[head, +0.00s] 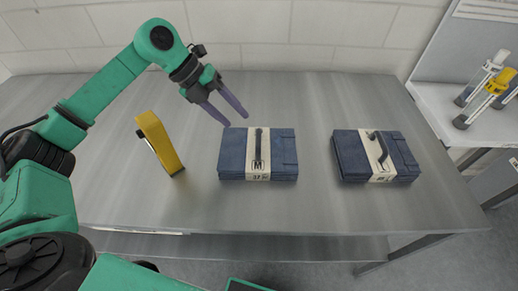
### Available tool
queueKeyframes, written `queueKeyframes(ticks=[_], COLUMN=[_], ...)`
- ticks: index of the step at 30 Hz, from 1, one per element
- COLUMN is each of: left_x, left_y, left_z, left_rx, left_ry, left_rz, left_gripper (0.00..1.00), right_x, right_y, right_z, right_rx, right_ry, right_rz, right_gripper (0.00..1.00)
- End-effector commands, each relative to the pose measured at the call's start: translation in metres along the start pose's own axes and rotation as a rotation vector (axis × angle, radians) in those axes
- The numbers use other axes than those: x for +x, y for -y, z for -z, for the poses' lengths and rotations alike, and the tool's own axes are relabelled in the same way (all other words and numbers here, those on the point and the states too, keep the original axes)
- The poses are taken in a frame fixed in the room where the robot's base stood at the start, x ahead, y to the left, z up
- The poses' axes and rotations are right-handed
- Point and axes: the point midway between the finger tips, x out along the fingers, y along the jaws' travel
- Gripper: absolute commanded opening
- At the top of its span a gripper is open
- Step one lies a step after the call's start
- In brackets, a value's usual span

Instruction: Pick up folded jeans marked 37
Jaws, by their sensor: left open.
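A stack of folded blue jeans (232,157) lies near the middle of the metal table, with a pale band around it. The band carries a dark handle and a label reading "M" and what looks like "37". A second folded jeans stack (350,155) lies to the right, also with a pale band and dark handle; I cannot read a number on it. My left gripper (229,108) is open and empty, above the table and behind the left part of the middle stack. Its fingers point down to the right. My right gripper is not in view.
A yellow device (160,143) stands tilted on the table, left of the middle jeans. The metal table (310,207) is clear between the stacks and along its front. Clear and yellow cylinders (487,90) stand on a white surface at the far right. A tiled wall is behind.

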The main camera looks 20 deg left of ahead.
Motion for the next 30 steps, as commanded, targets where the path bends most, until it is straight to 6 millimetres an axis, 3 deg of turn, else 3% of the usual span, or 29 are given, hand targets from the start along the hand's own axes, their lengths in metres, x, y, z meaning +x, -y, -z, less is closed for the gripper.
queueKeyframes(ticks=[3, 7, 11, 15, 21, 22, 26, 30], left_x=[0.024, 0.040, 0.061, 0.086, 0.091, 0.091, 0.091, 0.091], left_y=[0.003, 0.003, 0.007, 0.004, 0.003, 0.003, 0.003, 0.003], left_z=[0.001, 0.001, 0.002, 0.001, 0.001, 0.001, 0.001, 0.001], left_rx=[0.001, 0.002, 0.002, 0.002, 0.004, 0.004, 0.004, 0.004], left_ry=[-0.004, -0.003, -0.005, -0.002, 0.001, 0.000, 0.000, 0.000], left_rz=[0.002, 0.003, 0.004, 0.004, 0.004, 0.004, 0.004, 0.004], left_gripper=[0.55, 0.55, 0.55, 0.55, 0.55, 0.51, 0.01, 0.00], right_x=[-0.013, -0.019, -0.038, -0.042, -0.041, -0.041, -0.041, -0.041], right_y=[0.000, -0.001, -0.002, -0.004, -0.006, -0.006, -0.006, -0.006], right_z=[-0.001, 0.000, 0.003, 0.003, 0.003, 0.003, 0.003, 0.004], right_rx=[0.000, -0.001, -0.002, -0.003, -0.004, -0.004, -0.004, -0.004], right_ry=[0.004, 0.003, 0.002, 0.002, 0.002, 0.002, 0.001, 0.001], right_rz=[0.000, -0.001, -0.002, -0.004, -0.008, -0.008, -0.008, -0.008], right_gripper=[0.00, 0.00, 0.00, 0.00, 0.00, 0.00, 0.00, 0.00])
